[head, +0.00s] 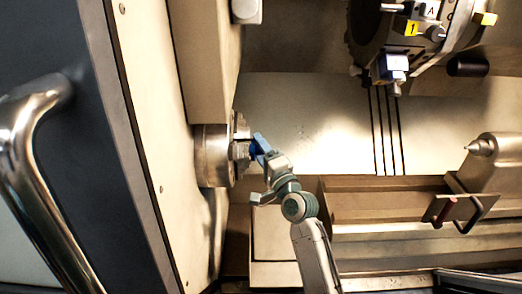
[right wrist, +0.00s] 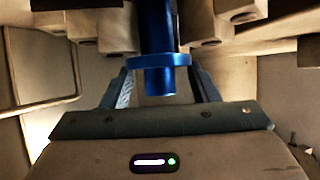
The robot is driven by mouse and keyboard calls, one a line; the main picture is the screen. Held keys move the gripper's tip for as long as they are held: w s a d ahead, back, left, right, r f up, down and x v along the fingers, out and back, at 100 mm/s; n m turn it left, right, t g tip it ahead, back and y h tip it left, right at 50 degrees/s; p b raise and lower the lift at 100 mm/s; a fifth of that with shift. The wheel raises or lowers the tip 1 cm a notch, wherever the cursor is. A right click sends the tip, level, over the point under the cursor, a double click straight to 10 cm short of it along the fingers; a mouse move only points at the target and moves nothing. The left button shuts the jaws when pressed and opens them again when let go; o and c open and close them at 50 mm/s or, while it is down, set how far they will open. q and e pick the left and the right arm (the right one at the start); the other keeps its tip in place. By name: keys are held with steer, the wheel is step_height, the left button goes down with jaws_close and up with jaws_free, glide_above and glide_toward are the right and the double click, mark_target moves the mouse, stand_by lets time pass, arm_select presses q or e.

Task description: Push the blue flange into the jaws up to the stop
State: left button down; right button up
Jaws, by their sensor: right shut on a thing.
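The blue flange (right wrist: 158,62) shows in the right wrist view as a blue cylinder with a wider collar and a short stub towards me. My right gripper (head: 260,147) is shut on it, with a finger at either side of the collar. In the head view the gripper is right in front of the chuck (head: 214,156), at the chuck's right face. The chuck jaws (right wrist: 82,24) stand around the flange's far end in the right wrist view. That end is cut off by the frame, so its depth and the stop are hidden. My left gripper is not in view.
A tool turret (head: 412,40) hangs at the upper right. A tailstock with a pointed centre (head: 482,147) stands at the right. The open door with its chrome handle (head: 25,150) fills the left. Room is free right of the chuck, before the pale back wall.

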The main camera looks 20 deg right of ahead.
steer(key=shift+w+a, duration=0.1)
steer(key=shift+a, duration=0.1)
steer(key=shift+f, duration=0.1)
stand_by(0.4)
steer(key=o, duration=1.3)
steer(key=c, duration=0.4)
steer(key=shift+c, duration=0.2)
steer(key=s+d+p, duration=0.1)
steer(key=s+d, duration=0.1)
steer(key=d, duration=0.4)
steer(key=shift+d, duration=0.15)
